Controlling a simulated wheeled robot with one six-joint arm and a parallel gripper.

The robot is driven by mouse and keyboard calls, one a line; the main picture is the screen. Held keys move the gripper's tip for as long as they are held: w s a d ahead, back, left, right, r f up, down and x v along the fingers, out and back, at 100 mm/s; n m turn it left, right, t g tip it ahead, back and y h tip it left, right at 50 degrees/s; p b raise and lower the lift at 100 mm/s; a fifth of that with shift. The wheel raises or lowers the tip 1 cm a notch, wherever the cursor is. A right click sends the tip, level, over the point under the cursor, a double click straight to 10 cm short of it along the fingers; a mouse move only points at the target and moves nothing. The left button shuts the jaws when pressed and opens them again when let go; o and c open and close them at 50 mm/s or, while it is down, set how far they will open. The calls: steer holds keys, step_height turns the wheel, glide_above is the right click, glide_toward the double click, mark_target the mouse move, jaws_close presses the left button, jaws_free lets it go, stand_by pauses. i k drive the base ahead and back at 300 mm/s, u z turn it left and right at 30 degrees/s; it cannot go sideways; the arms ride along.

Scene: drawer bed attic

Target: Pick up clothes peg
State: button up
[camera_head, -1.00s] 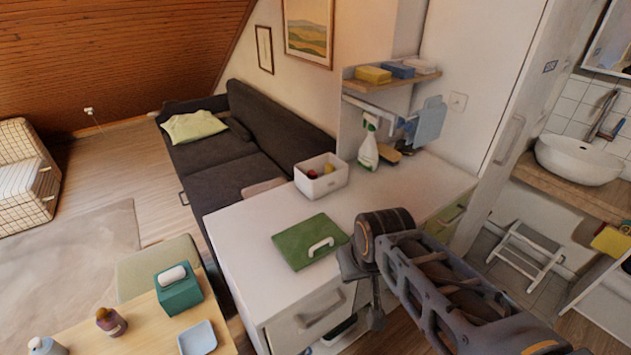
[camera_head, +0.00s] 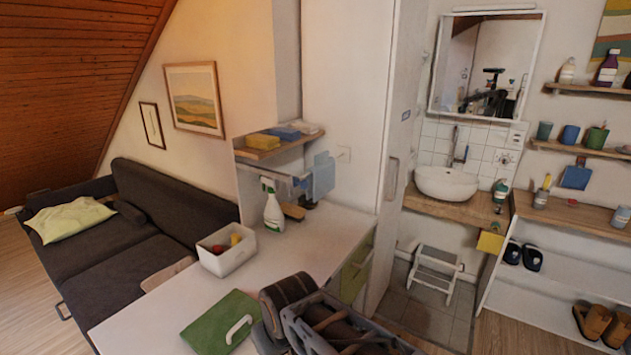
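I cannot make out a clothes peg for sure in this view. A white open box (camera_head: 227,257) stands on the white counter and holds small red and yellow things, too small to name. My gripper (camera_head: 266,338) is at the bottom edge of the head view, over the counter just right of the green board. Most of it is cut off by the frame or hidden behind my arm, so its opening does not show.
A green board (camera_head: 205,329) with a white handle lies on the white counter (camera_head: 305,246). A spray bottle (camera_head: 273,211) and a brown brush (camera_head: 293,211) stand behind. A sink (camera_head: 446,183), a step stool (camera_head: 434,273) and shelves with shoes (camera_head: 592,318) are right.

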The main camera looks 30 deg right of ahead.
mark_target(218, 250)
steer(key=u, duration=2.8)
steer(key=k, duration=1.35)
steer(key=z, duration=1.7)
steer(key=i, duration=0.95)
steer(key=u, duration=0.05)
